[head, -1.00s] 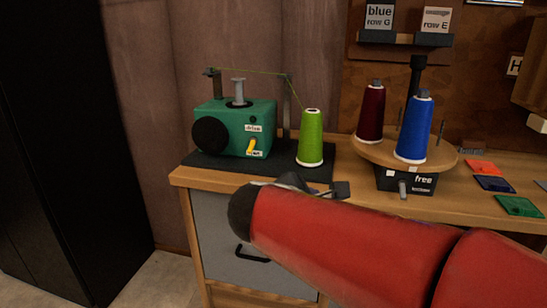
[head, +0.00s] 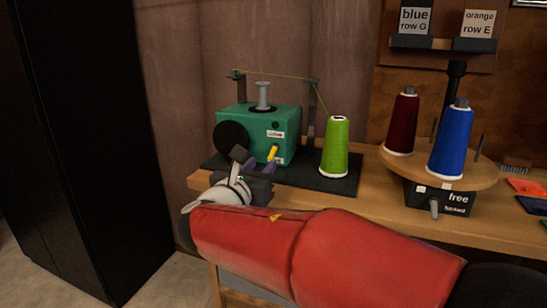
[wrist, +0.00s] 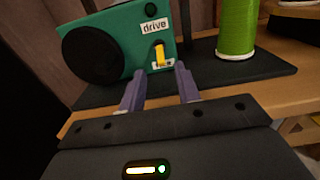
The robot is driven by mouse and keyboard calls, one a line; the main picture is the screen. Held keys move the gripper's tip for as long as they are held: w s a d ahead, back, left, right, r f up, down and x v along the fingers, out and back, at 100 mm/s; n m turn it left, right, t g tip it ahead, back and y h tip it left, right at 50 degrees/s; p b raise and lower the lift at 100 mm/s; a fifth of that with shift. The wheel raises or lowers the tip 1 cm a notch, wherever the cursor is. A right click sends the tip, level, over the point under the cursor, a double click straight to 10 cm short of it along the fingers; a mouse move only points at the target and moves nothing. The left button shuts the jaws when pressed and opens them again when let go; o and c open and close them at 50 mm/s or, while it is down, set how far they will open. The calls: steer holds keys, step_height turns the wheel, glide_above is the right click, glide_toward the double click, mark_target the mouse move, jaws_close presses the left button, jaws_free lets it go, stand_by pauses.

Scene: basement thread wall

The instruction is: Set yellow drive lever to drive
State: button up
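The yellow drive lever (head: 272,154) is on the front of the green winder box (head: 238,120). In the wrist view the lever (wrist: 160,54) points down, its lower end over the lower label; the upper label (wrist: 154,25) reads "drive". The lower label's text is partly covered. My gripper (head: 254,160) is in front of the box, below and in front of the lever. In the wrist view my gripper's fingers (wrist: 161,82) are apart with nothing between them, and the lever stands beyond the gap between the tips. I cannot tell whether a tip touches it.
A green thread cone (head: 335,146) stands to the right on the black mat (head: 343,186), its thread running over the box. A turntable (head: 478,178) with dark red and blue cones is further right. A black cabinet (head: 90,130) stands at left.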

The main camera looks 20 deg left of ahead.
mark_target(270, 156)
steer(key=w, duration=0.5)
steer(key=shift+w+d, duration=0.25)
steer(key=shift+w, duration=0.1)
jaws_close()
